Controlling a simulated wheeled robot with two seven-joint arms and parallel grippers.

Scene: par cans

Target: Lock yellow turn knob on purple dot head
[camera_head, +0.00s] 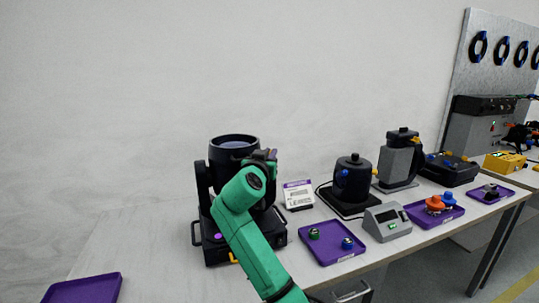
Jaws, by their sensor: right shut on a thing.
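The purple dot head (233,147) is a black moving-head fixture with its round top facing up in a yoke. A purple dot (219,237) shows on its base. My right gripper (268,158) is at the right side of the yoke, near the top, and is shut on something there. The yellow turn knob is not visible at that spot; my gripper and green forearm cover it, so the knob's angle cannot be told. A small yellow part (233,257) shows low on the base, partly behind my arm. My left gripper is not in view.
A white label card (298,194) stands right of the head. A purple tray (325,258) with small knobs and a grey device (387,222) lie further right. A smaller black fixture (352,178) stands behind them. Another purple tray (83,290) is at lower left.

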